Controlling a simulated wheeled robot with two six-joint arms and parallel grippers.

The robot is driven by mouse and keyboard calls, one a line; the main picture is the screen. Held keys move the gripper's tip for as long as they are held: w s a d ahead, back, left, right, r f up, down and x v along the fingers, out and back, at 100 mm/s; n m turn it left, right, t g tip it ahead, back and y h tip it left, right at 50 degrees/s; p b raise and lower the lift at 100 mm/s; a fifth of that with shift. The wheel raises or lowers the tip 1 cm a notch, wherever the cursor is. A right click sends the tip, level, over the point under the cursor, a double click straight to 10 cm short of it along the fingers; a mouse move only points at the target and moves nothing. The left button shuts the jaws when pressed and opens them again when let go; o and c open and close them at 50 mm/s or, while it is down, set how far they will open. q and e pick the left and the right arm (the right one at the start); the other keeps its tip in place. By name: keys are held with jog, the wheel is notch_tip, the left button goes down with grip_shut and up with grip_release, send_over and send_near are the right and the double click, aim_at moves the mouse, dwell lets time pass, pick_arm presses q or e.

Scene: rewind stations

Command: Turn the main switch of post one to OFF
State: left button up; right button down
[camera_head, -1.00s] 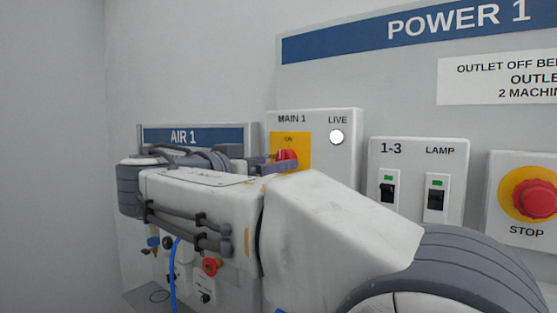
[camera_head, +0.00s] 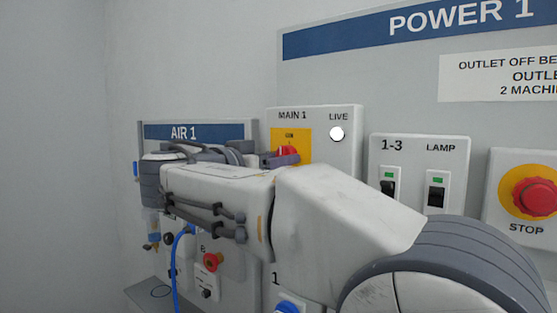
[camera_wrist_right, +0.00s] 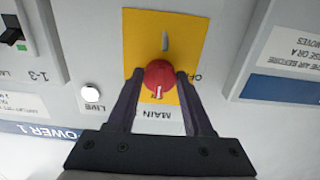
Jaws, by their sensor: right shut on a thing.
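The main switch of post one is a red rotary knob (camera_head: 288,150) on a yellow plate (camera_head: 304,143), under the label MAIN 1. In the right wrist view, which is upside down, the knob (camera_wrist_right: 159,75) has a white mark pointing toward the MAIN label, the ON side. OFF is printed at the plate's side and is partly covered by a finger. My right gripper (camera_wrist_right: 160,80) is shut on the knob, one dark finger on each side. In the head view my right gripper (camera_head: 284,158) partly covers the knob. My left gripper is out of view.
The white LIVE lamp (camera_head: 337,134) is beside the switch. Right of it are the 1-3 and LAMP rockers (camera_head: 437,193) and the red STOP button (camera_head: 535,197). The AIR 1 panel (camera_head: 194,132) with a blue hose (camera_head: 175,270) lies left, partly behind my right arm.

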jog(key=n+b, duration=0.1)
jog(key=n, duration=0.2)
jog(key=shift+n, duration=0.4)
jog(key=n, duration=0.4)
jog(key=shift+s+d+r+n, duration=0.1)
jog(key=shift+n, duration=0.2)
jog(key=n+p, duration=0.1)
jog(key=n, duration=0.3)
jog(key=shift+r+n, duration=0.1)
jog(key=shift+n, duration=0.2)
jog(key=n+p, duration=0.2)
jog(key=n, duration=0.2)
jog(key=shift+n, duration=0.3)
jog(key=shift+p, duration=0.3)
jog(key=shift+c, duration=1.5)
grip_release()
